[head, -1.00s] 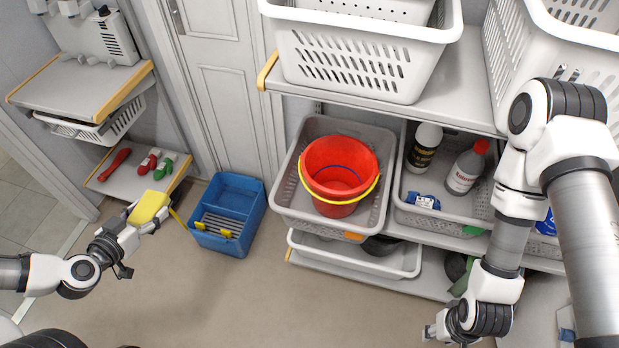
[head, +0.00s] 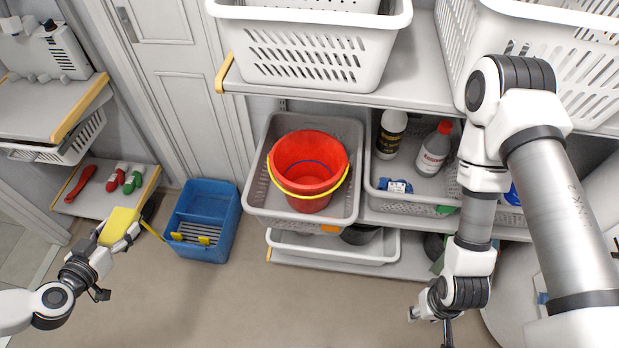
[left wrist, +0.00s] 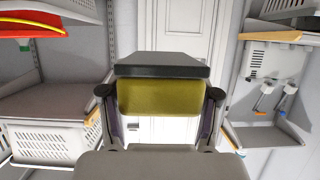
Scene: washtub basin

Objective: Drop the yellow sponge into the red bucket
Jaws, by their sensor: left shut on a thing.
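The yellow sponge (head: 119,226) is held in my left gripper (head: 121,232) at the left of the head view, in front of the small left shelf. In the left wrist view the sponge (left wrist: 160,97) sits between the two fingers. The red bucket (head: 308,170), with a yellow handle across its front, stands upright and looks empty in a grey basket (head: 262,205) on the shelf. The sponge is well to the left of the bucket. Part of the bucket's red rim shows in the left wrist view (left wrist: 30,28). My right gripper (head: 430,314) is low at the right; its jaws are unclear.
A blue divided caddy (head: 203,252) stands on the floor between the sponge and the bucket. A shelf with a white basket (head: 310,58) overhangs behind the bucket. Bottles (head: 434,150) stand right of it. The floor in front is free.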

